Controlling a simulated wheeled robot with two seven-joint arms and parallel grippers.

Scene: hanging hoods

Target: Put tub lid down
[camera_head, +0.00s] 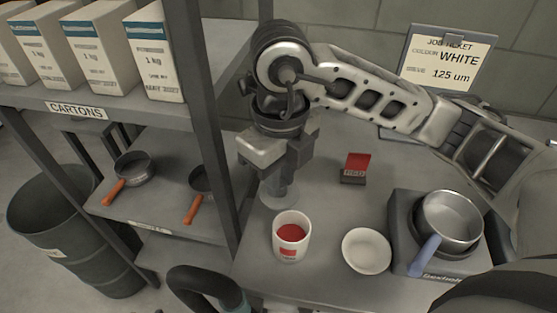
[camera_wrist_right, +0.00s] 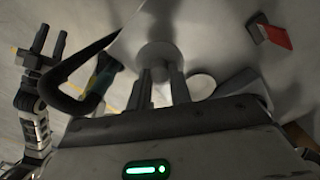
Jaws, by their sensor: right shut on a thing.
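A white tub (camera_head: 291,246) with a red label stands uncovered on the grey bench, red material showing inside. My right gripper (camera_head: 281,172) points down just behind the tub. It is shut on the post of a pale grey, disc-like lid (camera_head: 278,198). In the wrist view the lid's round post (camera_wrist_right: 159,57) shows by the right gripper's fingers (camera_wrist_right: 161,88). I cannot tell whether the lid touches the bench. My left gripper (camera_wrist_right: 51,42) shows only in the wrist view, far left, with its fingers apart and empty.
A white dish (camera_head: 366,250) is right of the tub. A metal pan (camera_head: 450,220) sits on a hotplate (camera_head: 402,240) further right. A small red-topped box (camera_head: 355,168) is behind. A shelf post (camera_head: 207,110) stands close left of the gripper.

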